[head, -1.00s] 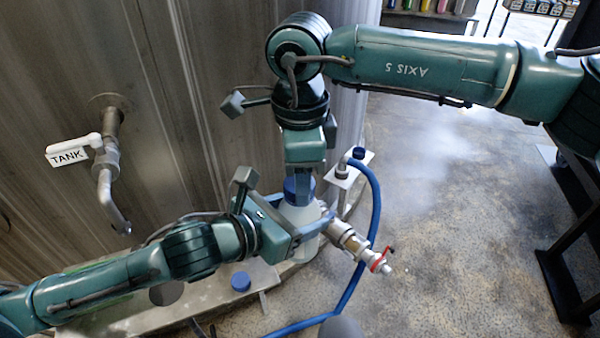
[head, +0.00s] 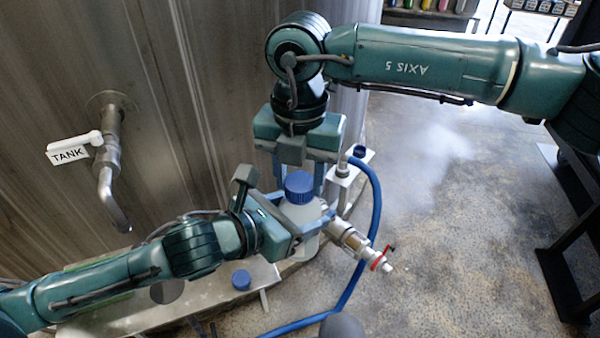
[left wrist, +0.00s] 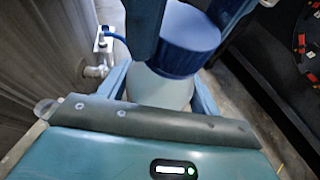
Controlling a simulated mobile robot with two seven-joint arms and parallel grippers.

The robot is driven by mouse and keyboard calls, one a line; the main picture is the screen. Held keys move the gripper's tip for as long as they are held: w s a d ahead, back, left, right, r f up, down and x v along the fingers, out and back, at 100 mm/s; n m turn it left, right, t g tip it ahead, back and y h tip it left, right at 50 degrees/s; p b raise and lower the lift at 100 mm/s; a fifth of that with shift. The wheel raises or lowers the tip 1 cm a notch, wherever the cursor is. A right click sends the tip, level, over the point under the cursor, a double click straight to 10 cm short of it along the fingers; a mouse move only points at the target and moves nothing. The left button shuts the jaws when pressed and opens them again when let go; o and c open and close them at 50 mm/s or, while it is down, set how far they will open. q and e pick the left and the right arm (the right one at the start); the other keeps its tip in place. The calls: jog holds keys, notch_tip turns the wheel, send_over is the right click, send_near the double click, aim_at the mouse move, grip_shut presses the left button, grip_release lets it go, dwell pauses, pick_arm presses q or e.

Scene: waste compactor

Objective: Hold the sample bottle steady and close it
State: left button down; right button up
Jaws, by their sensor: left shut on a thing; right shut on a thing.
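The white sample bottle (head: 303,214) stands upright, with a blue ribbed cap (head: 299,187) at its top. My left gripper (head: 308,226) is shut around the bottle's body. My right gripper (head: 298,178) comes down from above, its fingers on either side of the cap, shut on it. In the left wrist view the cap (left wrist: 186,45) sits over the bottle (left wrist: 160,88), between the right gripper's fingers. The bottle's neck is hidden under the cap, so I cannot tell how tight it is.
A sampling valve (head: 355,244) and a blue hose (head: 376,205) are right of the bottle. The tank wall with a bent pipe (head: 107,190) is at left. Open floor lies to the right.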

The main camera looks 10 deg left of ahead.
jog(key=o, duration=0.9)
jog(key=shift+r, duration=0.1)
jog(key=shift+r, duration=2.2)
jog(key=shift+c, duration=0.2)
